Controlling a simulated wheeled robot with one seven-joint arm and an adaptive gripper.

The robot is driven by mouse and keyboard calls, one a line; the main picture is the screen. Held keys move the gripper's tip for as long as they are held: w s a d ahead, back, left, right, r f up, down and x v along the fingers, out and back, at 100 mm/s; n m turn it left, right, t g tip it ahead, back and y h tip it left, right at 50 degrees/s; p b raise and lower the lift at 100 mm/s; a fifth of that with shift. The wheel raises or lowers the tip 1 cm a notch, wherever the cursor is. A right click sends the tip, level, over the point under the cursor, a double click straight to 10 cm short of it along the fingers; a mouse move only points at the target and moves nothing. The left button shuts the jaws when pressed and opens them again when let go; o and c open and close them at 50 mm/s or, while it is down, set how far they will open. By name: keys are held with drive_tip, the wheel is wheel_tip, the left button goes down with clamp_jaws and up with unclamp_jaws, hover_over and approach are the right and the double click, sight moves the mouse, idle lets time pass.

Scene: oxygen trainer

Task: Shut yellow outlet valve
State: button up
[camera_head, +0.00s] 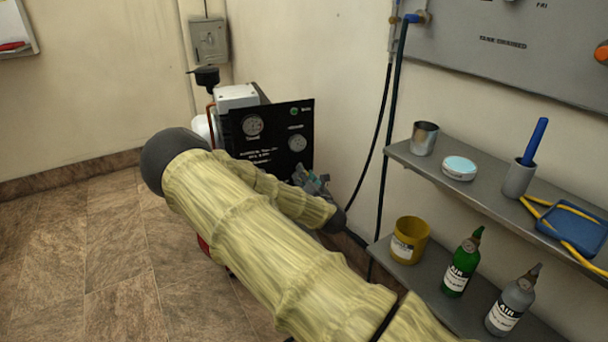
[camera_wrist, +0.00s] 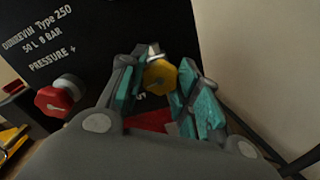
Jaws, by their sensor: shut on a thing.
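The yellow outlet valve knob (camera_wrist: 160,77) is between my gripper's (camera_wrist: 158,85) teal-padded fingers in the wrist view. The fingers are shut on it, and they hide part of its sides. In the head view my gripper (camera_head: 312,182) is at the lower right of the black compressor panel (camera_head: 265,148). My sleeved arm covers the panel's lower part there, and the yellow knob cannot be made out. The black panel with white lettering also fills the back of the wrist view (camera_wrist: 95,25).
A red knob (camera_wrist: 57,98) sits left of the yellow one. Two gauges are on the panel. A wall stands close at right, with hanging hoses (camera_head: 384,150). Grey shelves (camera_head: 470,188) hold a metal cup, a yellow tin (camera_head: 409,240) and bottles. The tiled floor (camera_head: 90,250) is clear at left.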

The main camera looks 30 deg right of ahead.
drive_tip(key=m+p, duration=0.9)
drive_tip(key=m, duration=1)
drive_tip(key=shift+s+m, duration=0.1)
drive_tip(key=shift+m, duration=0.2)
drive_tip(key=shift+f+m, duration=0.1)
drive_tip(key=shift+m, duration=0.2)
drive_tip(key=o, duration=1)
drive_tip(key=v, duration=1.1)
drive_tip(key=shift+s, duration=0.4)
